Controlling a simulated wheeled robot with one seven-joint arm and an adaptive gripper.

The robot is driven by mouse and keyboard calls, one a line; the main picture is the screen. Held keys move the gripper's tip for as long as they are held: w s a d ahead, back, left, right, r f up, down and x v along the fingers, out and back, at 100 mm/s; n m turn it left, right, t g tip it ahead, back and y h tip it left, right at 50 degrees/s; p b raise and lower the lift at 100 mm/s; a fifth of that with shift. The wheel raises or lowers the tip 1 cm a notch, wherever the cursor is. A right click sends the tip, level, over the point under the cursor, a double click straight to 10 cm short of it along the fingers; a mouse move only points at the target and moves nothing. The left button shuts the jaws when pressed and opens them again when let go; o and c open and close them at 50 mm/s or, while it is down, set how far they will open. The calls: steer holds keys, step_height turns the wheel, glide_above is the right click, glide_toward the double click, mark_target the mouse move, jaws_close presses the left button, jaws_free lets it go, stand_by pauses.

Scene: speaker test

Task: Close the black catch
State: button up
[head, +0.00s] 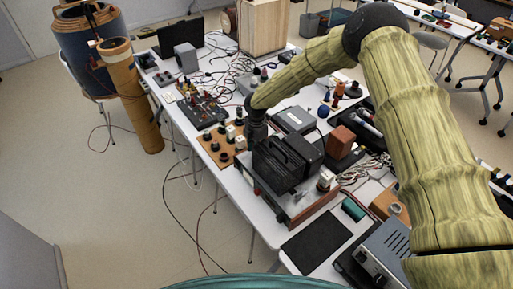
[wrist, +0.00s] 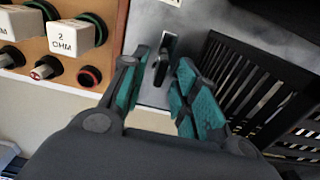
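The black catch (wrist: 161,68) is a small dark lever on a grey metal plate (wrist: 150,95), near the top middle of the wrist view. It stands up from a slot-like metal fitting. My gripper (wrist: 164,60) is open, with one teal-padded finger left of the catch and the other right of it. I see gaps on both sides of the catch, and cannot tell how far the fingertips are above the plate. In the head view my gripper (head: 257,132) points down at the left end of a black slatted device (head: 285,163); the catch is hidden there.
A wooden board with knobs and white blocks (wrist: 73,36) lies just left of my gripper. The black slatted part (wrist: 255,90) rises close on the right. A brown block (head: 341,141) and a grey box (head: 294,119) stand nearby on the crowded table.

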jaws_close()
steer(key=shift+b, duration=0.3)
steer(key=m+b, duration=0.1)
steer(key=m, duration=0.1)
steer(key=m+b, duration=0.1)
steer(key=b, duration=0.1)
steer(key=shift+w+f+m+b, duration=0.1)
steer(key=shift+f+m+b, duration=0.1)
steer(key=shift+m+b, duration=0.15)
steer(key=m+b, duration=0.2)
steer(key=m, duration=0.1)
steer(key=shift+r+m, duration=0.1)
steer(key=shift+m, duration=0.25)
steer(key=m+b, duration=0.3)
steer(key=m, duration=0.2)
steer(key=shift+w, duration=0.1)
steer(key=m+b, duration=0.1)
steer(key=m, duration=0.4)
steer(key=shift+w+r+b, duration=0.1)
steer(key=shift+r+b, duration=0.05)
steer(key=shift+b, duration=0.15)
steer(key=shift+m, duration=0.4)
